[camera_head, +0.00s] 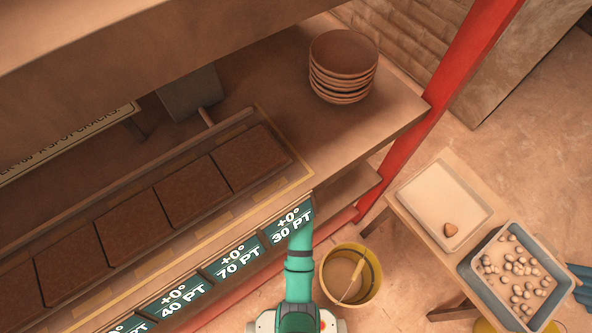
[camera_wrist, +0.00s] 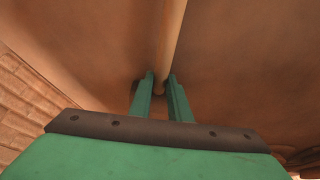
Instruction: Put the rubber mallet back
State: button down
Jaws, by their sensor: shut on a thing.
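In the wrist view, my gripper (camera_wrist: 161,76) has its two green fingers on either side of the end of a pale round wooden handle (camera_wrist: 173,35). It is shut on this handle, which runs up out of the top of the picture. I take it for the rubber mallet's handle; no mallet head shows there. The head view shows my green arm at the bottom centre, but I cannot make out the fingers.
A stack of brown bowls (camera_head: 343,62) stands at the shelf's right end, near a red post (camera_head: 440,105).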

jog(key=c, duration=1.7)
grip_release()
jog(key=shift+f, duration=0.1)
jog(key=shift+o, duration=0.2)
jog(key=shift+s+r, duration=0.15)
jog(key=shift+r, duration=0.4)
jog(key=s, duration=0.4)
jog(key=s+d, duration=0.1)
jog(key=s, duration=0.3)
jog(key=s+d, duration=0.1)
jog(key=s, duration=0.3)
jog(key=shift+r, duration=0.15)
jog(key=shift+a, duration=0.15)
